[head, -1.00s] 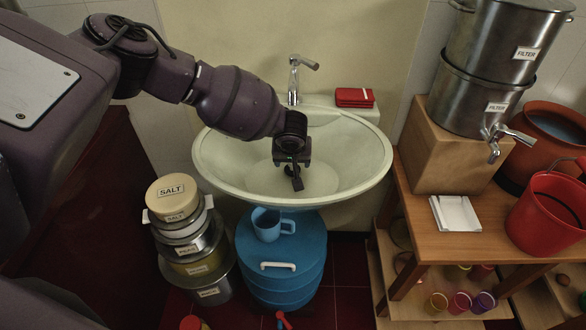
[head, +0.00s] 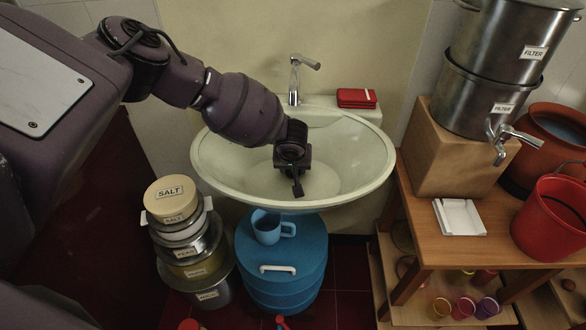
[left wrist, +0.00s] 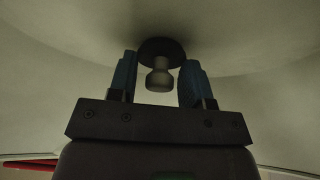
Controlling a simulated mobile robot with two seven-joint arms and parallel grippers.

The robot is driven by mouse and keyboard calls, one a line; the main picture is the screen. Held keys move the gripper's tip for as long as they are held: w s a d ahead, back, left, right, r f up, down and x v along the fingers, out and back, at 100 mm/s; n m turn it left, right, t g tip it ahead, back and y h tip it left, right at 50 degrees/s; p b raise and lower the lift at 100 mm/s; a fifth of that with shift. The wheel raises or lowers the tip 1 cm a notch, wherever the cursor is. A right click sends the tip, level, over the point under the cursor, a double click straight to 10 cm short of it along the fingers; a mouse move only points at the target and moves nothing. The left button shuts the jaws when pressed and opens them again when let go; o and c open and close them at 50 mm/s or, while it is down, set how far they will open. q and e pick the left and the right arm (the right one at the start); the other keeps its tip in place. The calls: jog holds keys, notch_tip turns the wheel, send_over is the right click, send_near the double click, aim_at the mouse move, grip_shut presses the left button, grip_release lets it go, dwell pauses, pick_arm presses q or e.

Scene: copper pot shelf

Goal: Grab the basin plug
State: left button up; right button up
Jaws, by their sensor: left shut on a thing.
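The pale green basin (head: 225,170) hangs on the wall in the middle of the head view. My left gripper (head: 298,189) reaches down into its bowl from the left. The two blue fingers of my left gripper (left wrist: 158,82) stand on either side of the knob, and the gripper is shut on the plug. The plug is hidden behind the gripper in the head view. My right gripper is out of view.
A chrome tap (head: 293,80) stands behind the basin, with a red item (head: 356,97) on the ledge. Below are a blue barrel (head: 285,255) with a mug (head: 267,228), and stacked labelled tins (head: 190,235). A wooden shelf (head: 475,245) stands at the right.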

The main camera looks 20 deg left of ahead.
pick_arm(q)
jog(key=shift+r, duration=0.5)
jog(key=shift+w+d+r, duration=0.1)
jog(key=shift+d+r, duration=0.1)
jog(key=shift+d, duration=0.05)
jog(key=d, duration=0.2)
jog(key=w+d, duration=0.1)
jog(key=d, duration=0.2)
jog(key=w+d, duration=0.1)
jog(key=d, duration=0.1)
jog(key=shift+d+r, duration=0.15)
notch_tip(320, 180, up, 18)
jog(key=p, duration=0.5)
jog(key=shift+r+t, duration=0.2)
jog(key=shift+t, duration=0.1)
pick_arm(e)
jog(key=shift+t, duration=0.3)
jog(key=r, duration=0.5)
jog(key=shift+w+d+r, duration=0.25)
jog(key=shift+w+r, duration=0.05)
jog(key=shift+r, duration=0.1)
pick_arm(q)
jog(key=shift+f, duration=0.1)
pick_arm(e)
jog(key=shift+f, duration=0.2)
